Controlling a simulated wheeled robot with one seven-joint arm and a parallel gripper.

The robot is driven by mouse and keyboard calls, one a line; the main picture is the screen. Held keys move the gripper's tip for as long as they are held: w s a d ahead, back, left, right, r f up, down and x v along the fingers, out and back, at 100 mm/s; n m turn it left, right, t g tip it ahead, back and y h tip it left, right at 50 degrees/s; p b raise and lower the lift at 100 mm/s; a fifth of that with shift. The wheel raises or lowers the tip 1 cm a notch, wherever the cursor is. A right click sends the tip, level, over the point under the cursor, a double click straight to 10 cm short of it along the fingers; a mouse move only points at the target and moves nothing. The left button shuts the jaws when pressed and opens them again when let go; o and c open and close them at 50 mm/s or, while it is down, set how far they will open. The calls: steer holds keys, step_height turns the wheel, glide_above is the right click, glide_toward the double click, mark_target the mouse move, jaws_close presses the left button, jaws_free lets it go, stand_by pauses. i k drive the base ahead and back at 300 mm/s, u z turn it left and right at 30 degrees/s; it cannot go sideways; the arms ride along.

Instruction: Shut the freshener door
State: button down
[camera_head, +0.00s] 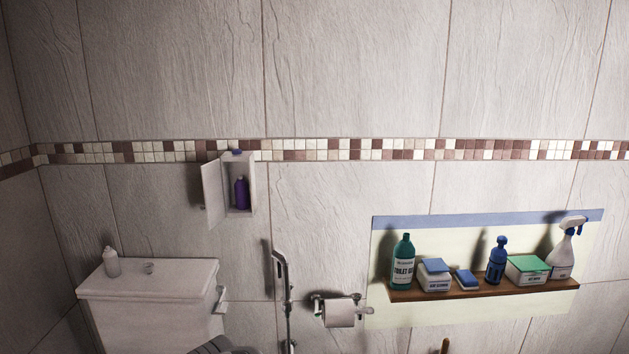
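The freshener is a small white box (248,192) fixed to the tiled wall, left of the middle in the head view. Its door (212,194) stands open, swung out on the left side of the box. A purple bottle (241,193) shows inside the open box. A small purple piece is on the top of the box. My gripper is not in view, so I cannot see where it is relative to the door.
Below left is a white toilet cistern (150,288) with a small bottle (111,262) on it. A hand sprayer (281,275) and toilet roll (339,313) are below the box. A wooden shelf (430,295) with several cleaning products is at right.

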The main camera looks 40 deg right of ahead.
mark_target(211, 174)
steer(key=z, duration=0.65)
steer(key=i, duration=0.45)
steer(key=z, duration=0.2)
steer(key=k, duration=0.5)
steer(key=z, duration=0.6)
steer(key=i, duration=0.7)
steer(key=u, duration=2.15)
